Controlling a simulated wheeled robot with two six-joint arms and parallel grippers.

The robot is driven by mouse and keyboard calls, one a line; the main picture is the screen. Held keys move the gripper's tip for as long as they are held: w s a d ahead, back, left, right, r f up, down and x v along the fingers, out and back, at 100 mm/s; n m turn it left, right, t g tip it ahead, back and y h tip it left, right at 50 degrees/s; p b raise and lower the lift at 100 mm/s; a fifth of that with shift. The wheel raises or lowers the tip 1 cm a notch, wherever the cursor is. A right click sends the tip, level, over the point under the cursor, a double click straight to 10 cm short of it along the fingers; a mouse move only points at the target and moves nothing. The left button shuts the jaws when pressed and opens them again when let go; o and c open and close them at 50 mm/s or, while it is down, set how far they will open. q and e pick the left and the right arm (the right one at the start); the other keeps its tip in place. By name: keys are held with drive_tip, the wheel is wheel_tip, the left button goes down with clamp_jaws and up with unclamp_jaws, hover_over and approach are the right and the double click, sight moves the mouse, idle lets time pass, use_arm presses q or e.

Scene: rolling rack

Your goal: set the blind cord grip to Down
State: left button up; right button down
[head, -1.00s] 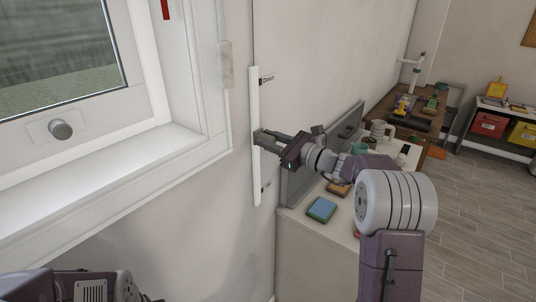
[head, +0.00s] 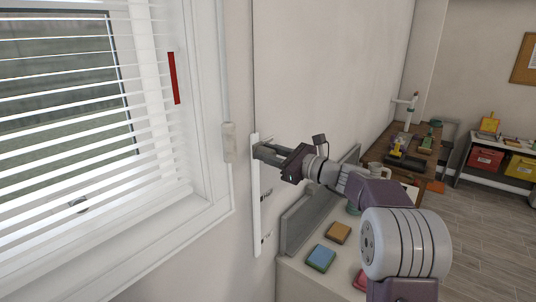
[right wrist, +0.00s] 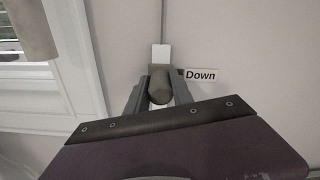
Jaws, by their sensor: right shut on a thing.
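The blind cord grip (right wrist: 159,86) is a grey-brown rounded knob on a white upright rail (head: 255,220) on the wall. My right gripper (right wrist: 156,92) is shut on it, with one finger on each side. The "Down" label (right wrist: 201,75) is just right of the grip in the right wrist view. In the head view my right gripper (head: 264,152) is near the top of the rail and hides most of the grip. The white slatted blind (head: 75,130) hangs over the window. My left gripper is not in view.
A pale block (head: 228,142) hangs on a cord beside the window frame. A red strip (head: 174,78) shows at the blind's right side. Below my right arm a pale counter (head: 300,273) holds coloured blocks. Open floor lies at the right.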

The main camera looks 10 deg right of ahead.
drive_tip(key=shift+r, duration=0.4)
drive_tip(key=c, duration=1.1)
unclamp_jaws()
drive_tip(key=shift+f, duration=0.1)
drive_tip(key=b+v, duration=0.3)
drive_tip(key=v, duration=0.6)
